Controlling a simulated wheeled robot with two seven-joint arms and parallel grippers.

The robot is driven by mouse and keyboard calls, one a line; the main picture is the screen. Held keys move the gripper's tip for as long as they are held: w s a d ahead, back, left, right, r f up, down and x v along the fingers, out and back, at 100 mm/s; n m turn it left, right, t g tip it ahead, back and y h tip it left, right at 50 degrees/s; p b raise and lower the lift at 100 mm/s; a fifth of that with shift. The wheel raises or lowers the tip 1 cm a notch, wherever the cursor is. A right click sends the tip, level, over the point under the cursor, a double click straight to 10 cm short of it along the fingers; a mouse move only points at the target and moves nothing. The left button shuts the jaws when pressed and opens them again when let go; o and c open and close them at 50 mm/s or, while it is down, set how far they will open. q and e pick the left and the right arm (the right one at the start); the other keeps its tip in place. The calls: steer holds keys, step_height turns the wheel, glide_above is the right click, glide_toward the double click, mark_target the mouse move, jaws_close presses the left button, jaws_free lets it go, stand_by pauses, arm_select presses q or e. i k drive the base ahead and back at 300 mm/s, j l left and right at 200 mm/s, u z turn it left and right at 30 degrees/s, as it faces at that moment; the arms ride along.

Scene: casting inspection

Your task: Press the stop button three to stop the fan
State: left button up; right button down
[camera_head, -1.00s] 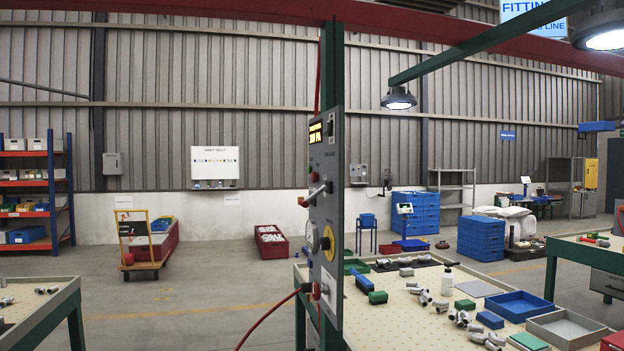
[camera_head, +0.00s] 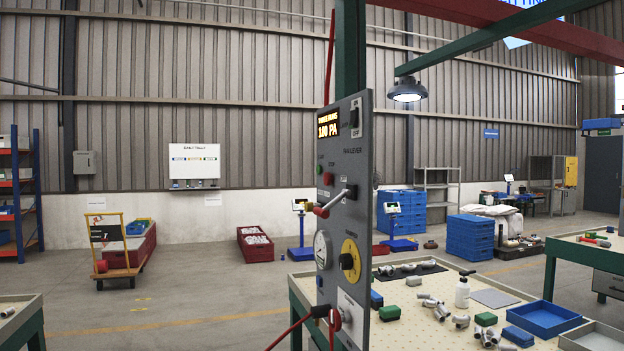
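A grey control panel (camera_head: 350,220) stands upright on a green post at the centre, seen at an angle. It carries a lit orange display (camera_head: 327,124), a small green button (camera_head: 320,169) and a red button (camera_head: 327,179) beside it. Below are a lever with a red knob (camera_head: 321,212), a white round gauge (camera_head: 322,250) and a black knob on a yellow disc (camera_head: 349,261). Button labels are too small to read surely. No fan is plainly visible. Neither gripper is in view.
A pegboard-like worktable (camera_head: 405,327) with fittings, a white bottle (camera_head: 462,293) and a blue tray (camera_head: 543,318) stands behind the panel to the right. A red hose (camera_head: 290,331) runs from the panel's bottom. The floor left of the panel is open, with a trolley (camera_head: 117,258) farther back.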

mark_target(328, 178)
steer(key=i+j+z, duration=0.1)
steer(key=i+j, duration=1.15)
steer(key=i+l, duration=0.05)
steer(key=i, duration=0.05)
